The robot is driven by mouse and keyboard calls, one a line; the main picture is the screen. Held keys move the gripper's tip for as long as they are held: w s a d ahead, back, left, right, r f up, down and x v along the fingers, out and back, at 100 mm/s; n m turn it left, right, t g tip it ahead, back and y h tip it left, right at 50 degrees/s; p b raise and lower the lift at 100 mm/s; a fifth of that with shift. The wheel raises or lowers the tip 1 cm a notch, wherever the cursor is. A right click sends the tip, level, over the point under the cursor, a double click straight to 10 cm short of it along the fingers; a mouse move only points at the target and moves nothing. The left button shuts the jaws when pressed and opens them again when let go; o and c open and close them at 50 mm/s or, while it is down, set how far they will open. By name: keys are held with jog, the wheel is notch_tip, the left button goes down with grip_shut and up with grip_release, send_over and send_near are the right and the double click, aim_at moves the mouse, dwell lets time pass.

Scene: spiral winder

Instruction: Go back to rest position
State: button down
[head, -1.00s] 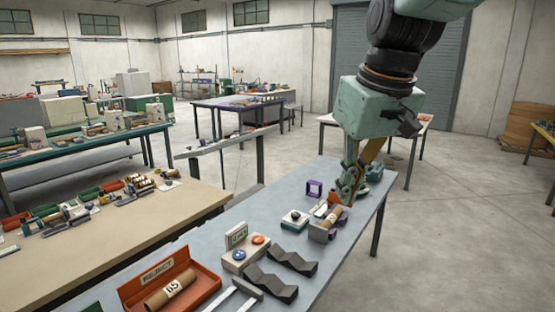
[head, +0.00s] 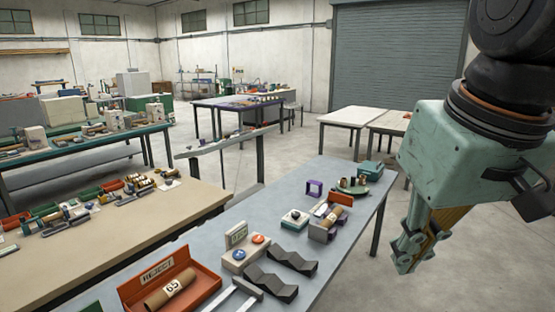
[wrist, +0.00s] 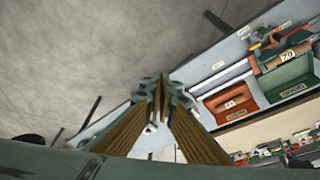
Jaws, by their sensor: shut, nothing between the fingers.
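My gripper (head: 408,262) is in the head view at the right, clear of the grey worktable (head: 225,209) and off its right edge, above the open floor. Its fingers point down and are closed with nothing between them. In the wrist view the fingers (wrist: 160,85) come together near the middle of the picture, with floor and the table edge beyond.
On the worktable are a red REJECT tray (head: 203,278) holding a brown tube (head: 170,289), black zigzag rests (head: 270,283), a button box (head: 243,252), a tube in a grey holder (head: 333,217) and a green round stand (head: 352,188). Floor (head: 475,285) right of the table is open.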

jog(key=s+d+f+m, duration=0.1)
jog(key=s+f, duration=0.2)
jog(key=s, duration=0.7)
jog(key=shift+s+d+f, duration=0.15)
jog(key=shift+d+f, duration=0.25)
